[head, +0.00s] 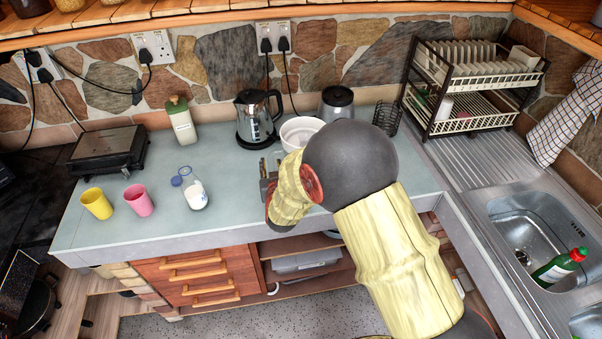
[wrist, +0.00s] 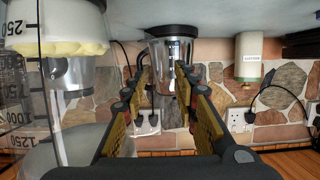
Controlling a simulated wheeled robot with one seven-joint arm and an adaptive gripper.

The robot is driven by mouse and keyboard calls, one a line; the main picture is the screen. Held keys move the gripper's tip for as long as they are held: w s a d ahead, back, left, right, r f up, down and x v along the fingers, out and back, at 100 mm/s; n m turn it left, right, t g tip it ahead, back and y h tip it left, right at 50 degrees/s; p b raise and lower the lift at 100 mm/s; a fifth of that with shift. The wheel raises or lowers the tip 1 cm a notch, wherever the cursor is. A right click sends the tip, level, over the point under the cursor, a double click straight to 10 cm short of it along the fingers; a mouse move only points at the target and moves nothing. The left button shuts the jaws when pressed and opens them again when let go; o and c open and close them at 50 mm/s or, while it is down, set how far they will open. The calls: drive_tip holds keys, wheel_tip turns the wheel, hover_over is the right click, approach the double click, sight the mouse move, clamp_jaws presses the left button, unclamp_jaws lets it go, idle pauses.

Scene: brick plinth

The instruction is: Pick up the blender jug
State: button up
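A large clear jug (wrist: 35,125) with black volume marks fills the left edge of the wrist view, which is upside down; I take it to be the blender jug. It is close beside my gripper (wrist: 161,78), not between the fingers. In the head view I cannot make the jug out; my arm covers that part of the counter. My gripper is open and empty, its two fingers apart. In the head view my gripper (head: 266,172) is partly seen, low over the counter.
A kettle (head: 254,123) stands behind my gripper, with a white bowl (head: 295,135) and grey canister (head: 336,103) to its right. A milk bottle (head: 194,194), pink cup (head: 139,200) and yellow cup (head: 97,203) stand left. A dish rack (head: 455,125) is at right.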

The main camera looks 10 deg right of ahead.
drive_tip(key=c, duration=0.6)
clamp_jaws()
drive_tip(key=shift+r, duration=0.15)
idle(0.4)
